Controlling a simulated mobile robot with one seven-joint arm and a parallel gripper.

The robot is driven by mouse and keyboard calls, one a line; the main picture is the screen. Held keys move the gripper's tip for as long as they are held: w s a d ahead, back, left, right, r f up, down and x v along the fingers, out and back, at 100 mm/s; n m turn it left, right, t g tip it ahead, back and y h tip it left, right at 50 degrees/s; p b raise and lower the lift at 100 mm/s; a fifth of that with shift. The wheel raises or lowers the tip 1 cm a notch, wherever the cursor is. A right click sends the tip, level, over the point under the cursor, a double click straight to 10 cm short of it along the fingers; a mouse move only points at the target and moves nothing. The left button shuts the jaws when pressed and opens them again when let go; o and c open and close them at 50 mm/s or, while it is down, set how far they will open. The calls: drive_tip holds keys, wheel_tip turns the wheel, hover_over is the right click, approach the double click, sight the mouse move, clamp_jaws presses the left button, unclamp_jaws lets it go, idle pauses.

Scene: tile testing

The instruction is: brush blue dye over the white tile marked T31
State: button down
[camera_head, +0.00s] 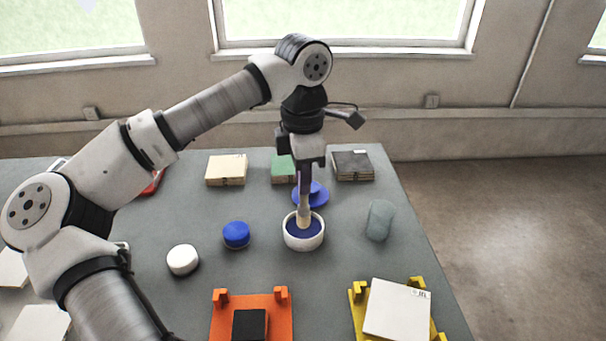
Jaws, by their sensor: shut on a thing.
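My gripper (304,172) points down over the table and is shut on a brush (304,208) with a pale lower part. The brush is upright, and its lower end is inside a round white pot (290,239) of dark blue dye (309,233). The bristles are hidden, so I cannot tell how deep they sit. A white tile (398,312) lies tilted on a yellow stand (357,297) at the front right, apart from the brush. A small label is at its top right corner, too small to read surely.
A blue lid (318,198) lies behind the pot. A glass cup (380,220) stands right of it. Blue (236,235) and white (183,260) round pieces stand left. An orange stand (278,310) holds a black block (250,325). Tan, green and dark stacks line the back.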

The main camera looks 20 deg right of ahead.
drive_tip(key=shift+f+b, duration=0.5)
drive_tip(key=shift+f, duration=0.05)
idle(1.4)
drive_tip(key=shift+r, duration=0.1)
drive_tip(key=shift+r+p, duration=2.4)
drive_tip(key=shift+r, duration=1.1)
drive_tip(key=shift+f, duration=0.1)
